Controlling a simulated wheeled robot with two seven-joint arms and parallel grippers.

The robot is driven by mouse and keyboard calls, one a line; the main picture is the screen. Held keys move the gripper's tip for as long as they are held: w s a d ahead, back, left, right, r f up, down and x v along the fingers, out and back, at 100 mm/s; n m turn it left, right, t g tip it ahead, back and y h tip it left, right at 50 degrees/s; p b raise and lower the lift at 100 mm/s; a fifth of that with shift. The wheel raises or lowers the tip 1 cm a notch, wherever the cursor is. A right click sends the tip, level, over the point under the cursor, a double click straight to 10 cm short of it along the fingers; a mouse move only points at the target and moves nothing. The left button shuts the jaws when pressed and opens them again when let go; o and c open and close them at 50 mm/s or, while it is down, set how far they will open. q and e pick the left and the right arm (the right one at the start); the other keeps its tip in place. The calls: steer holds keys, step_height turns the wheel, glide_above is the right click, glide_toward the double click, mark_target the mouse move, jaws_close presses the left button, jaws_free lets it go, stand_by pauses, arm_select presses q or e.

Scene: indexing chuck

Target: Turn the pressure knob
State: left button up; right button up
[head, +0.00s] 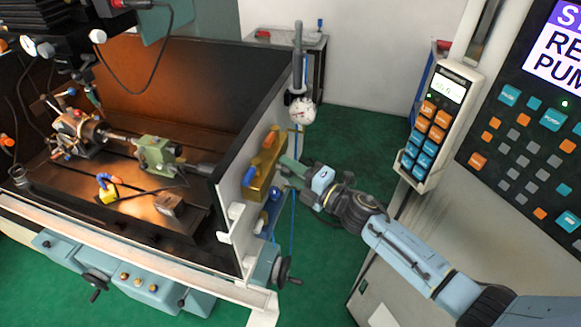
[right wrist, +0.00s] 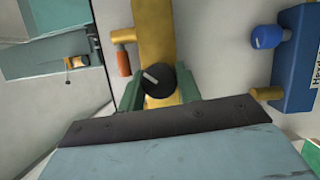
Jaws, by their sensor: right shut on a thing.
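The pressure knob (right wrist: 158,79) is a round black knob with a pale pointer bar, on a yellow brass block (right wrist: 156,30), in the right wrist view. The bar lies tilted, not straight across. My right gripper (right wrist: 159,90) has its green fingers on either side of the knob and is shut on it. In the head view, my right gripper (head: 287,172) reaches from the right to the brass block (head: 262,168) on the outer side of the machine's enclosure. The knob is hidden there by the gripper. My left gripper is not in view.
An orange handle (right wrist: 123,59) hangs left of the knob, and a blue unit (right wrist: 296,60) with a blue knob stands right. A white-faced gauge (head: 301,111) sits above the block. A handwheel (head: 284,270) is below. A control pendant (head: 437,125) is at the right.

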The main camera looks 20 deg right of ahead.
steer(key=o, duration=1)
steer(key=b+v, duration=0.2)
steer(key=v, duration=1.1)
steer(key=shift+d+b, duration=0.2)
steer(key=shift+b, duration=0.2)
steer(key=shift+s, duration=0.1)
